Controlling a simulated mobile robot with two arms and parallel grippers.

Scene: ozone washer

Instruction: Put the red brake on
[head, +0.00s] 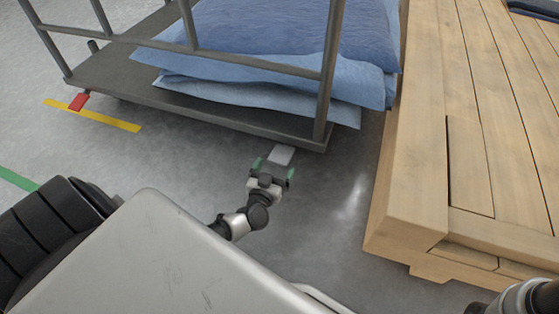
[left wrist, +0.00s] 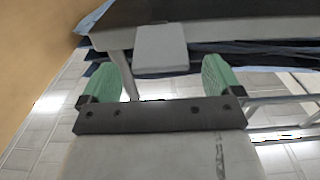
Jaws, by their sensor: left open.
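The red brake (head: 78,101) is a small red pedal at the left corner of the cart's base, over a yellow floor strip. A grey pedal (head: 281,154) sticks out under the cart's near right corner. My left gripper (head: 273,169) has green fingertips, is open and empty, and is right by the grey pedal, far from the red one. In the left wrist view, the left gripper (left wrist: 159,78) is open and the grey pedal (left wrist: 161,48) lies just beyond the fingertips. Whether they touch I cannot tell. The red brake does not show there. My right gripper is not in view.
The dark metal cart (head: 105,74) carries blue pillows (head: 280,40) behind its rails. A wooden slatted platform (head: 415,190) stands close on the right. Grey floor (head: 180,160) is clear in front of the cart. A yellow strip (head: 110,120) lies at the left.

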